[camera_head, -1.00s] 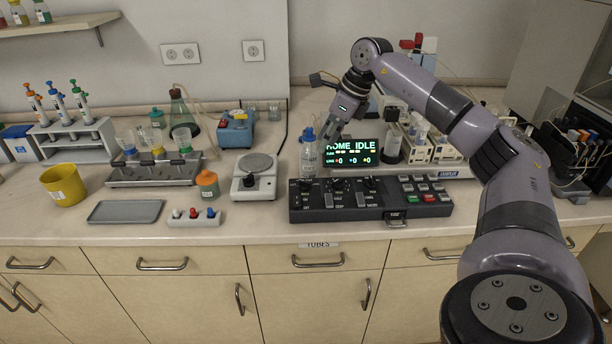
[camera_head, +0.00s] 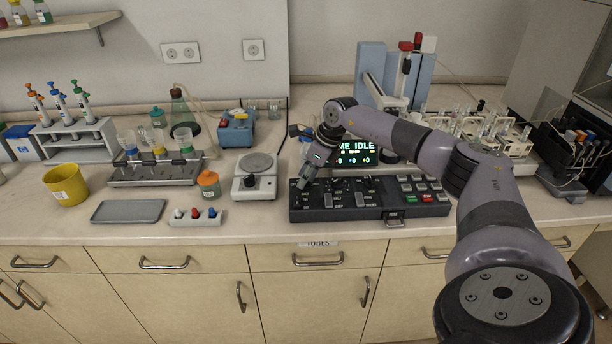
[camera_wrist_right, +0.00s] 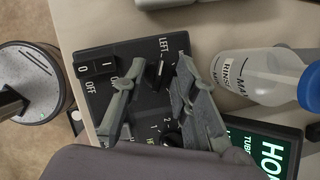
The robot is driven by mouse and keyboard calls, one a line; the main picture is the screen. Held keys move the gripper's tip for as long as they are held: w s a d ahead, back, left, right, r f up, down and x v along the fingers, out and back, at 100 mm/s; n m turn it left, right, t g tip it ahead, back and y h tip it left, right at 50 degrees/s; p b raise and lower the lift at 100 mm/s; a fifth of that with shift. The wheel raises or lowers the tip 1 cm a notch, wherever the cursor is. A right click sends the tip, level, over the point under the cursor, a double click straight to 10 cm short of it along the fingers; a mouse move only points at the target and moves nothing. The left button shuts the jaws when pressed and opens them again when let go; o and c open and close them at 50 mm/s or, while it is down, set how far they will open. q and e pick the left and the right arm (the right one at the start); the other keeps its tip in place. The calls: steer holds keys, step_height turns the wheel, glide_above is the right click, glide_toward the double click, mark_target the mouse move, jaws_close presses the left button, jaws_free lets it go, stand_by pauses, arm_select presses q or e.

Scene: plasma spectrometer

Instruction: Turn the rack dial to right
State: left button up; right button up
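The control panel (camera_head: 380,208) is a long dark box on the bench. In the right wrist view, a black dial (camera_wrist_right: 155,75) stands on the panel (camera_wrist_right: 103,45) beside the printed word "LEFT"; the rest of its label is covered. My right gripper (camera_head: 303,184) is low over the panel's left end. In the wrist view, my right gripper (camera_wrist_right: 160,66) is open, with one finger on each side of the dial. I cannot tell whether either finger touches it. A second knob (camera_wrist_right: 172,138) is partly hidden between the fingers. My left gripper is not in view.
A rinse bottle (camera_wrist_right: 255,75) with a blue cap stands close to the gripper. A lit display (camera_head: 358,154) is behind the panel. An OFF switch (camera_wrist_right: 97,68) sits beside the dial. A round-plate instrument (camera_head: 257,166) stands left of the panel.

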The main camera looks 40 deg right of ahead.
jaws_close()
